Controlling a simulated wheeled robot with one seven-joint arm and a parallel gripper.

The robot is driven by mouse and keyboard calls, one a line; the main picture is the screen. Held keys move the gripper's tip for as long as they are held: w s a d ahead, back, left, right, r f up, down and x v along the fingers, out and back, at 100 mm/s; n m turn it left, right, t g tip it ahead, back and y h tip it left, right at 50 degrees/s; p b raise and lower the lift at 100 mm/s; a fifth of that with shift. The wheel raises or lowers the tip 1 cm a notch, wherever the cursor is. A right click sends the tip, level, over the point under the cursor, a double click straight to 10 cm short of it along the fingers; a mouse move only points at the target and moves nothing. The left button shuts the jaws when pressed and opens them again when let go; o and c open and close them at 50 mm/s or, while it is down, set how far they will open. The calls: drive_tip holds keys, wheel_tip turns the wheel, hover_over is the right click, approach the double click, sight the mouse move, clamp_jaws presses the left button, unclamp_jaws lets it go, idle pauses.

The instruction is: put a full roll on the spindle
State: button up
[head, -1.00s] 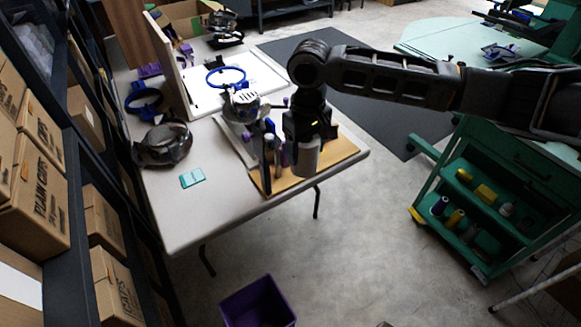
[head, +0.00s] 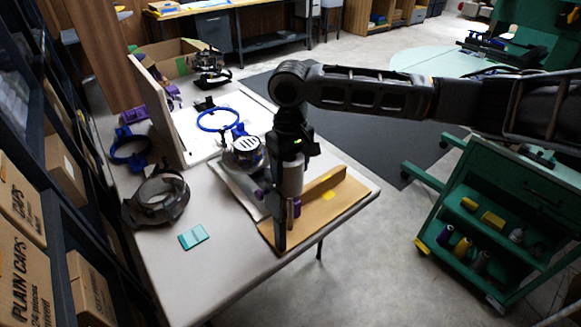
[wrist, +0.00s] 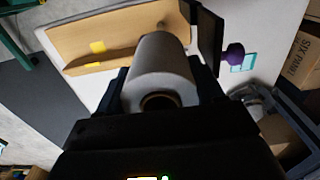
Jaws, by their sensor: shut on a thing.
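My gripper (head: 291,168) is shut on a pale grey roll (head: 292,180), which hangs upright below it over the table. In the wrist view the roll (wrist: 163,72) sits between the two fingers of my gripper (wrist: 164,88), its brown hollow core facing the camera. Below the roll in the head view, a small purple-topped post (head: 296,207) stands beside a dark upright plate (head: 280,228) on a tan board (head: 318,216). The plate (wrist: 208,38) and a purple knob (wrist: 234,52) show beside the roll in the wrist view. I cannot tell whether the roll touches the post.
A silver-topped device (head: 243,152) stands just left of my gripper. A clear visor-like object (head: 157,198), a teal card (head: 194,237) and blue hoops (head: 217,119) lie on the table (head: 225,280). A green cart (head: 500,190) with spools stands right. Shelves with boxes line the left.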

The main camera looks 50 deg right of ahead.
sight(291, 201)
drive_tip(key=shift+f+b, duration=1.6)
drive_tip(key=shift+f, duration=0.25)
drive_tip(key=shift+f+b, duration=1.15)
drive_tip(key=shift+f, duration=2.2)
drive_tip(key=shift+p, duration=0.35)
drive_tip(key=shift+f, duration=0.4)
drive_tip(key=shift+f+b, duration=1.1)
drive_tip(key=shift+f, duration=1.25)
drive_tip(key=shift+f, duration=0.25)
drive_tip(key=o, duration=1.2)
